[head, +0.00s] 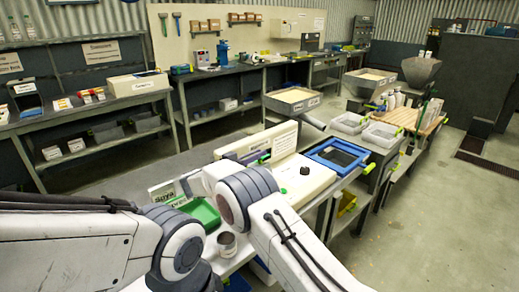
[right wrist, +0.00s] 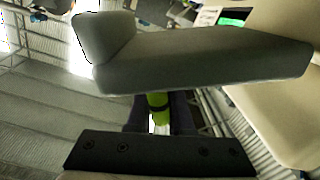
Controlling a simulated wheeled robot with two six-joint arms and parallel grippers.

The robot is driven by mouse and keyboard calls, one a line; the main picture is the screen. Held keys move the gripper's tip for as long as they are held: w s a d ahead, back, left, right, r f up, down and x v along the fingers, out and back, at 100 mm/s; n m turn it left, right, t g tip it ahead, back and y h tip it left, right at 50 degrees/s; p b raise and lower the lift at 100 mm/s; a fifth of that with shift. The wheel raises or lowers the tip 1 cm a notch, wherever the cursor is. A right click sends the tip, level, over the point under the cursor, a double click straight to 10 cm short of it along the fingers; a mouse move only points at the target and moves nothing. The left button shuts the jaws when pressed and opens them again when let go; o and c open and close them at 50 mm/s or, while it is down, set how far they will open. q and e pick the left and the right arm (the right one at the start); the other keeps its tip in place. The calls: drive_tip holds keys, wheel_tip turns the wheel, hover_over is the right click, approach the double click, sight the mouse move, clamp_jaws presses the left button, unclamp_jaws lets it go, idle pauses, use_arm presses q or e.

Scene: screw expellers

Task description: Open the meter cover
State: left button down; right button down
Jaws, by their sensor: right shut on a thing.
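The meter is a long cream box (head: 300,190) on the bench in the middle of the head view, with a black knob on top. A cream panel with a printed label (head: 285,143), which looks like its cover, stands at the box's back. In the right wrist view my right gripper (right wrist: 159,124) is shut on this handle (right wrist: 158,106), below a thick grey slab (right wrist: 205,65). How far the cover is tilted I cannot tell. My left arm comes in from the left; its gripper is not visible.
A blue-framed tray (head: 338,155) sits right of the meter. A green tray (head: 205,213) and a metal cup (head: 227,243) are close to my arms. A hopper (head: 420,72) and a wooden rack (head: 412,118) stand further right. The floor at right is clear.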

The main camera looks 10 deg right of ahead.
drive_tip(key=shift+w+a+r, duration=0.35)
drive_tip(key=shift+w+a, duration=0.1)
drive_tip(key=shift+w, duration=0.05)
drive_tip(key=shift+n, duration=0.3)
drive_tip(key=c, duration=0.8)
unclamp_jaws()
drive_tip(key=shift+a+f, duration=0.1)
drive_tip(key=shift+c, duration=0.2)
drive_tip(key=b+v, duration=0.1)
drive_tip(key=v, duration=0.9)
drive_tip(key=shift+s, duration=0.1)
